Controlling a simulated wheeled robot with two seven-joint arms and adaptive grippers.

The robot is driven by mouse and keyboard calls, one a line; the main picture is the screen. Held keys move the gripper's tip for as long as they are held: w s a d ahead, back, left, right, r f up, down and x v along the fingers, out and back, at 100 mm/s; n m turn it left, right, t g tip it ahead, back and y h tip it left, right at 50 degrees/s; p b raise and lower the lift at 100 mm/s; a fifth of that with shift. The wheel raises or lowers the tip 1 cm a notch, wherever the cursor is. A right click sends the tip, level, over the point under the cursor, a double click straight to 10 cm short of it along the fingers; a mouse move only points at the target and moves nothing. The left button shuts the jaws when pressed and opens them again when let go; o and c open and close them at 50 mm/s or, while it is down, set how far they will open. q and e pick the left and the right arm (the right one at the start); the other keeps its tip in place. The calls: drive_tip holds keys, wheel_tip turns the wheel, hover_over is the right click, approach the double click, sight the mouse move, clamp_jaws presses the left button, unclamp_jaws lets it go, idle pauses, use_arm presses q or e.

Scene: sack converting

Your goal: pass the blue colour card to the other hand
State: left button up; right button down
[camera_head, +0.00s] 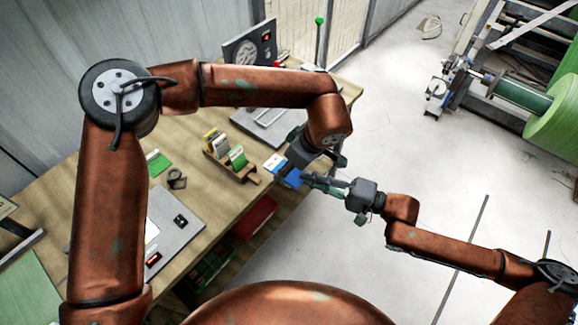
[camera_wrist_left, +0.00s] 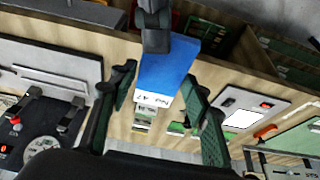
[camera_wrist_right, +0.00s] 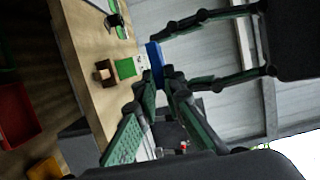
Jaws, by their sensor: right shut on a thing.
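The blue card (camera_head: 286,175) has a white end with dark print. My right gripper (camera_head: 312,181) is shut on one end of it and holds it in the air off the table's edge. In the left wrist view the blue card (camera_wrist_left: 166,72) hangs from the right gripper's fingertips (camera_wrist_left: 154,28), its white end in the gap between my left fingers. My left gripper (camera_head: 300,160) is open, with a finger on either side of the card and visible space to each. In the right wrist view the card (camera_wrist_right: 154,60) shows nearly edge-on beyond the right fingertips.
The wooden table (camera_head: 190,210) lies below and left. On it stand a wooden card holder (camera_head: 232,165) with several cards, a green card (camera_head: 158,163) and a grey device (camera_head: 172,232). A red bin (camera_head: 255,216) is under the table. Open floor lies to the right.

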use_arm(q)
drive_tip(key=c, duration=0.6)
drive_tip(key=shift+c, duration=0.9)
use_arm(e)
drive_tip(key=c, duration=2)
unclamp_jaws()
drive_tip(key=shift+o, duration=0.2)
